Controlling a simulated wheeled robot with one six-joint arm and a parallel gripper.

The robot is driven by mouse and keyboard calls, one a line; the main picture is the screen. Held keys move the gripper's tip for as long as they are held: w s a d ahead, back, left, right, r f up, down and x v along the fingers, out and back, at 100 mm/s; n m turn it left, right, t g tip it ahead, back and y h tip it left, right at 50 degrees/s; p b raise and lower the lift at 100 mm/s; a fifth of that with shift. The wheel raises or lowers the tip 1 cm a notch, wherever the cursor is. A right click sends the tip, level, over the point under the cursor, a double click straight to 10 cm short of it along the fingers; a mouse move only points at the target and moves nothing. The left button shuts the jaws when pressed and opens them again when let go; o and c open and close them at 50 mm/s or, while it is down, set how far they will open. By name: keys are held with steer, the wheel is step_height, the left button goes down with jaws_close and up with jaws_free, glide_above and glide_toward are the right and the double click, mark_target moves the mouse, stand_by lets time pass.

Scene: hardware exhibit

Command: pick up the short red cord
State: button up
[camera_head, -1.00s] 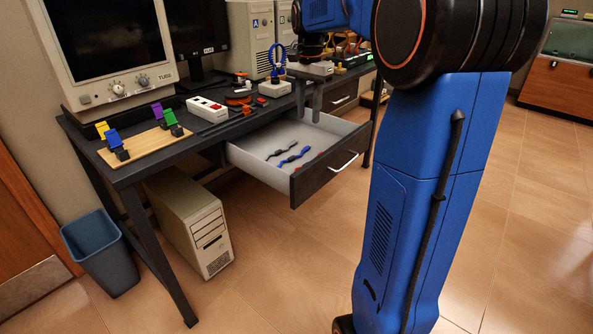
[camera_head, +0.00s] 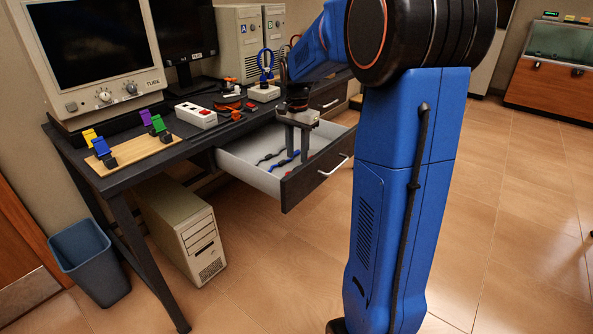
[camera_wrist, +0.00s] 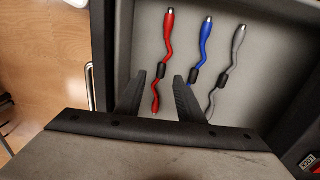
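The short red cord (camera_wrist: 168,50) lies on the floor of the open drawer (camera_head: 236,165) in the wrist view, with a dark lump partway along it. My gripper (camera_wrist: 157,82) is open above the drawer, its two dark fingers on either side of the cord in that view. The cord's lower end shows between the fingers, and nothing is held. In the head view my gripper (camera_head: 297,154) points down over the drawer, and the red cord is mostly hidden there, with only a bit of red (camera_head: 287,173) showing near the drawer front.
A blue cord (camera_wrist: 203,50) and a grey cord (camera_wrist: 235,55) lie to the right of the red one. The drawer's front panel (camera_head: 318,180) and side walls stand close around.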

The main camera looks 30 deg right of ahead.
steer(key=shift+w+f, duration=0.15)
steer(key=shift+f, duration=2.2)
steer(key=shift+c, duration=0.6)
jaws_close()
steer(key=shift+r, duration=0.15)
step_height(320, 180, up, 10)
